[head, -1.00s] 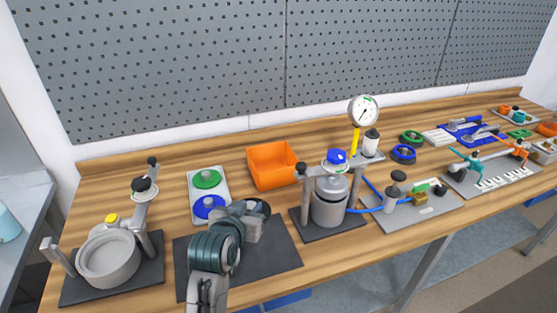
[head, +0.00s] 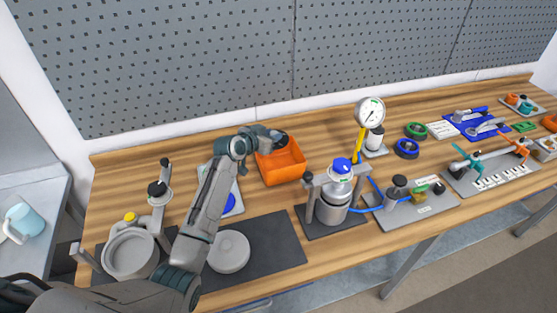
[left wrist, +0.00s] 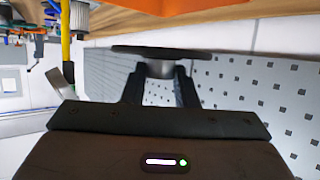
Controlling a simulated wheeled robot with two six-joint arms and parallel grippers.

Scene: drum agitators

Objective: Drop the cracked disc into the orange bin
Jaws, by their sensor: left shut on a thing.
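My left gripper (head: 270,134) is at the back edge of the orange bin (head: 291,167) in the head view. It is shut on a dark disc (head: 282,139), which appears above the bin's back part. In the left wrist view the disc (left wrist: 135,49) is edge-on, with its short grey stem between the two fingers (left wrist: 160,80). No crack can be made out on it. My right gripper is not in view.
A pale round lid-like piece (head: 228,251) lies on the dark mat (head: 270,240). A clamp stand with a grey pot (head: 335,207) stands right of the bin. A tray with a blue disc (head: 232,203) is partly behind my arm. The pegboard (head: 200,60) rises behind.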

